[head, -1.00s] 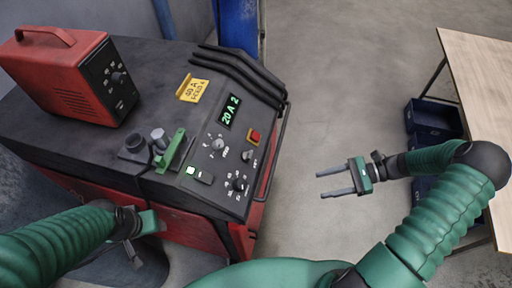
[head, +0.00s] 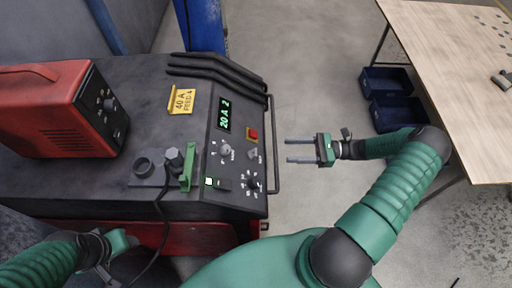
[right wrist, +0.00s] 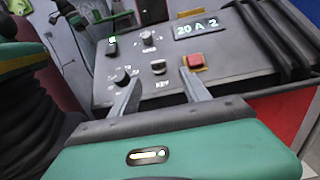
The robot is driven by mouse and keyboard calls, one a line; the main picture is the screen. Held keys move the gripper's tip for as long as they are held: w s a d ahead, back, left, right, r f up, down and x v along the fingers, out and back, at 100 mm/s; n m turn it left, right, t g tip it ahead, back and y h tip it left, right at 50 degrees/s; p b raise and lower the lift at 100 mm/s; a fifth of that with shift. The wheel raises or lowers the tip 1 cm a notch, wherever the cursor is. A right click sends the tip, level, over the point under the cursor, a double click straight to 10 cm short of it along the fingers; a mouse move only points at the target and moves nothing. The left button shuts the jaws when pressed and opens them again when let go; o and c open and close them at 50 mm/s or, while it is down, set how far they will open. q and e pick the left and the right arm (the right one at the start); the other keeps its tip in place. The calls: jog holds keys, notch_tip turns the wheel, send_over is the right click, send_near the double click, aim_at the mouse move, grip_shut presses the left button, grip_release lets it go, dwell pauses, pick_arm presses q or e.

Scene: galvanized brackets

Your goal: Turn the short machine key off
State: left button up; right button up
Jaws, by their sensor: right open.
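The machine's black sloping panel (head: 225,165) carries a small grey key (head: 253,154), just below a red button (head: 252,134). In the right wrist view the key (right wrist: 158,67) shows above the word KEY, framed between my two fingers. My right gripper (head: 287,150) is open and empty. In the head view it is right of the panel, level with the key, its fingers pointing left at it with a gap between. The right wrist view also shows this gripper (right wrist: 160,74). My left gripper (head: 110,245) is at the lower left, partly hidden; its jaws are unclear.
The panel also has a lit display (head: 224,114), a round knob (head: 227,150), a lower knob (head: 253,183) and a green-lit switch (head: 212,183). A rail (head: 273,145) runs along its right edge. A red power unit (head: 60,110) stands on top. A wooden table (head: 450,60) is right.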

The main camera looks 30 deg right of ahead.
jog(key=p, duration=0.1)
send_near(256, 151)
jog(key=shift+x, duration=1.25)
jog(key=x, duration=0.3)
jog(key=p+x, duration=0.1)
jog(key=x, duration=0.1)
jog(key=p+x, duration=0.1)
jog(key=x, duration=0.2)
jog(key=shift+s+a+r, duration=0.1)
jog(key=shift+s+a, duration=0.05)
jog(key=shift+a, duration=0.35)
jog(key=shift+d+f, duration=0.25)
jog(key=shift+d, duration=0.6)
jog(key=shift+c, duration=0.3)
jog(key=shift+d, duration=0.2)
jog(key=shift+c, duration=2.4)
jog(key=shift+a+r, duration=0.2)
jog(key=shift+a, duration=0.45)
grip_shut()
pick_arm(q)
jog(key=r, duration=0.1)
jog(key=a+r, duration=0.1)
jog(key=r, duration=0.1)
jog(key=shift+w+r, duration=0.15)
jog(key=shift+r, duration=0.15)
pick_arm(e)
jog(key=shift+d, duration=0.1)
jog(key=shift+d+f, duration=0.1)
